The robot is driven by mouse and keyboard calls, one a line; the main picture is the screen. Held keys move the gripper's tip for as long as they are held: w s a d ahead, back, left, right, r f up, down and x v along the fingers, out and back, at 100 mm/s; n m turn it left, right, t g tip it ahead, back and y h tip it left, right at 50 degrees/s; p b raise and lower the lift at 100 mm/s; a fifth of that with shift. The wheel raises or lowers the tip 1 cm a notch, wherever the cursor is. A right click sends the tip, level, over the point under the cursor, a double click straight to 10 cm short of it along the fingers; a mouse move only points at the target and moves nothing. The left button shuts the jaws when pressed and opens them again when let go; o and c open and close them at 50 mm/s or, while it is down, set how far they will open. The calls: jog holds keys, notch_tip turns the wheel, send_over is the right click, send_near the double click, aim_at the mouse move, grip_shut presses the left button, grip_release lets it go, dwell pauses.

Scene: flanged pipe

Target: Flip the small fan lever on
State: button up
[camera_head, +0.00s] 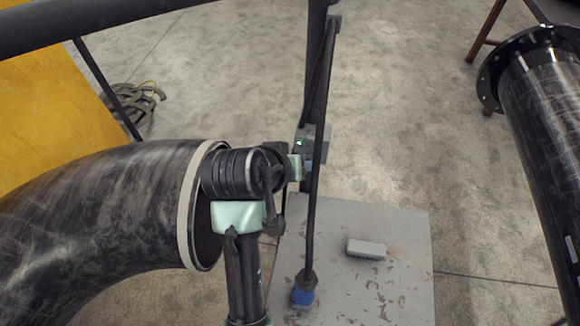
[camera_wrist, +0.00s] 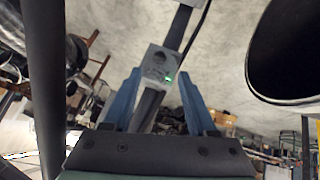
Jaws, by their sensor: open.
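A small grey switch box (camera_head: 308,133) with a lit green light is mounted on the dark upright post, right of my wrist in the head view. In the wrist view the same box (camera_wrist: 155,62) lies ahead, between and just beyond my fingertips. A dark spot on its face may be the fan lever; it is too small to tell its position. My gripper (camera_wrist: 159,73) is open, with its two blue fingers apart and nothing visibly held. In the head view my gripper (camera_head: 309,166) is close to the box, partly hidden by a black cable. I cannot tell whether it touches.
A large black curved pipe (camera_head: 110,215) with a pale rim lies left of my arm. The black cable (camera_head: 317,200) runs down to a blue connector (camera_head: 303,293) on a grey plate (camera_head: 405,250), beside a small grey block (camera_head: 366,249). A black flanged pipe (camera_head: 545,120) stands right.

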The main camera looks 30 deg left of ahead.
jog(key=shift+v, duration=1.65)
